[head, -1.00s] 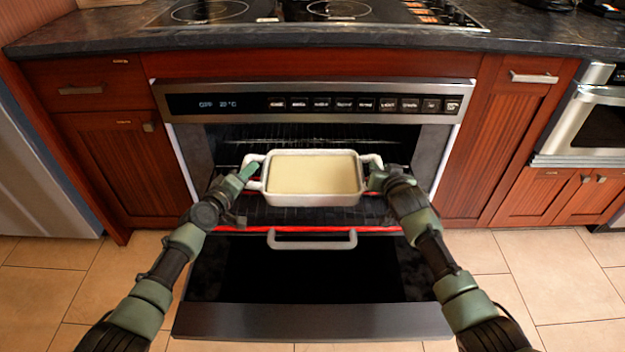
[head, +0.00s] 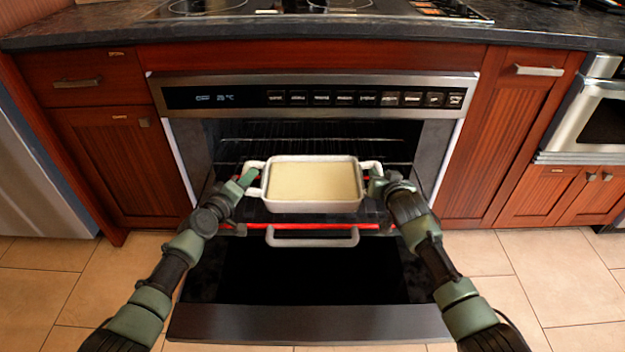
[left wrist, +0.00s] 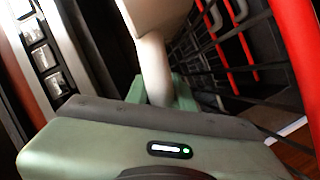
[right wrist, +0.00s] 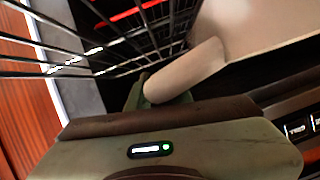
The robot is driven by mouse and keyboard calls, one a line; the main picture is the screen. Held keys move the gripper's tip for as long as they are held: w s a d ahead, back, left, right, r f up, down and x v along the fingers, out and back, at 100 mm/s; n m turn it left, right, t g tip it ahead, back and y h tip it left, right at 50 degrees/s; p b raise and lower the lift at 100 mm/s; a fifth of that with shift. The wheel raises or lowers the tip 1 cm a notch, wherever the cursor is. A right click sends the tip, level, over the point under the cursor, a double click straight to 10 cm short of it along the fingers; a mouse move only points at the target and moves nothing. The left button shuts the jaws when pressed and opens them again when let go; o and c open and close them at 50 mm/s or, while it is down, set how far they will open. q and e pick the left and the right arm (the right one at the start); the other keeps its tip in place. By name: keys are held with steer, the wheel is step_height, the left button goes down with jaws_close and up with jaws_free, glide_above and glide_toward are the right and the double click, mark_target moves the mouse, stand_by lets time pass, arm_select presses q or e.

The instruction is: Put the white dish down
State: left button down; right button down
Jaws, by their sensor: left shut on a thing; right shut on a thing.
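The white dish (head: 312,205) is rectangular, with a pale yellow filling and a looped handle at each end. It is in front of the open oven, over the rack. My left gripper (head: 247,180) is shut on its left handle, and my right gripper (head: 376,180) is shut on its right handle. The left wrist view shows the handle (left wrist: 153,65) between the fingers; the right wrist view shows the other handle (right wrist: 188,72). The dish looks level. I cannot tell whether its underside touches the rack.
A red-edged rack (head: 285,231) is below the dish. Dark wire racks (head: 300,135) are inside the oven. The countertop (head: 560,32) is above.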

arm_select(q)
steer(key=shift+w+a+f, duration=0.1)
steer(key=shift+a+f, duration=0.05)
steer(key=shift+f, duration=0.1)
arm_select(e)
steer(key=shift+w+d+f, duration=0.1)
steer(key=shift+d+f, duration=0.05)
arm_select(q)
steer(key=c, duration=1.5)
jaws_free()
steer(key=shift+f, duration=0.2)
arm_select(e)
steer(key=c, duration=1.6)
jaws_free()
steer(key=shift+f, duration=0.2)
arm_select(q)
steer(key=o, duration=0.3)
steer(key=shift+s+r, duration=0.2)
arm_select(e)
steer(key=o, duration=0.3)
steer(key=shift+s+r, duration=0.15)
steer(key=shift+s, duration=0.05)
steer(key=shift+o, duration=0.2)
